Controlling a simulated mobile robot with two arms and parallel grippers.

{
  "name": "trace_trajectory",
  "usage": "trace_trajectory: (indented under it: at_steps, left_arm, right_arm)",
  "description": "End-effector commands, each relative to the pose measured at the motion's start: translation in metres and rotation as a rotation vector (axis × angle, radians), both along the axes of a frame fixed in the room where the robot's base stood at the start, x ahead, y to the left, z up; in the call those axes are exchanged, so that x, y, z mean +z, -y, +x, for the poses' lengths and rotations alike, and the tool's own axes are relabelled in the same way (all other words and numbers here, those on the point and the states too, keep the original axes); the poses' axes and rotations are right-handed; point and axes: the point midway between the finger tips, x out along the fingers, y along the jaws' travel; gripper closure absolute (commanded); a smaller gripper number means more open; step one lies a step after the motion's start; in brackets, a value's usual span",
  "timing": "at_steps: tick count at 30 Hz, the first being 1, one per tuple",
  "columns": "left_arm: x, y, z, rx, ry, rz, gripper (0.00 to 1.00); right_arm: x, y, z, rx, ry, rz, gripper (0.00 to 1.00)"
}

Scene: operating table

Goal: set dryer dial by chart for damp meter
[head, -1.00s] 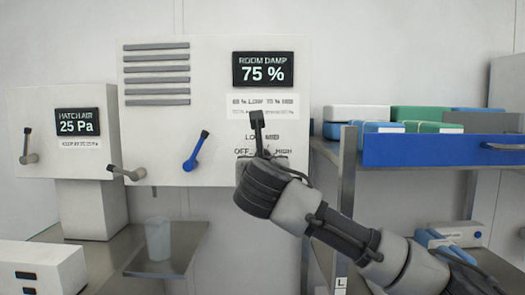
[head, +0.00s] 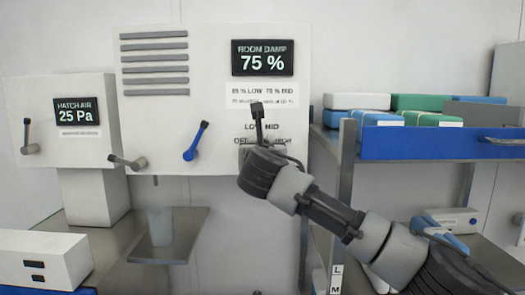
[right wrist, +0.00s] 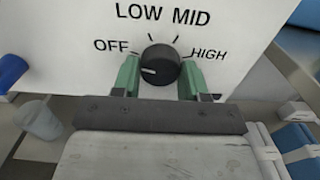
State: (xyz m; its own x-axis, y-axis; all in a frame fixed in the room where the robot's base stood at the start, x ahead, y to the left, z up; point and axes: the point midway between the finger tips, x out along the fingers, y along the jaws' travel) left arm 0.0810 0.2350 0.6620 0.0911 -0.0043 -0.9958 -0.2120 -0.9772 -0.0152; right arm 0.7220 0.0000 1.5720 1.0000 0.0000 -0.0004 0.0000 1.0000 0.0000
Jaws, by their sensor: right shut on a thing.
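The black dryer dial (right wrist: 160,64) is on the white panel below the labels OFF, LOW, MID and HIGH. Its white mark is on the left side and points left, just below the OFF label. My right gripper (right wrist: 158,78) is shut on the dial, one green finger on each side. In the head view my right wrist hides the dial. The damp meter (head: 262,58) reads ROOM DAMP 75 %. The chart (head: 262,95) below it names LOW and MID on its top line; its figures and smaller line are blurred. My left gripper is out of view.
A blue lever (head: 196,141) and a grey lever (head: 127,162) sit left of the dial. A HATCH AIR meter (head: 77,112) reads 25 Pa. A clear cup (head: 160,226) stands on a shelf. A rack with a blue tray (head: 440,146) is at right.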

Motion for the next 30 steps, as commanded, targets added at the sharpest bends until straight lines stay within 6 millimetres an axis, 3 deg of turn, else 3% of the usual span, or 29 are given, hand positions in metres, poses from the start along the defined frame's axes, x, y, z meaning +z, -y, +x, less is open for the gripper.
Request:
trace_trajectory:
  at_steps: [14, 30]
  left_arm:
    - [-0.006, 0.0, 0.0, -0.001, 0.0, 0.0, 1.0]
    - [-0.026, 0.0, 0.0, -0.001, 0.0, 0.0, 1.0]
  right_arm:
    - [-0.001, 0.0, 0.0, 0.0, 0.0, 0.12, 0.8]
    - [-0.001, -0.001, 0.0, 0.0, 0.0, 0.607, 0.8]
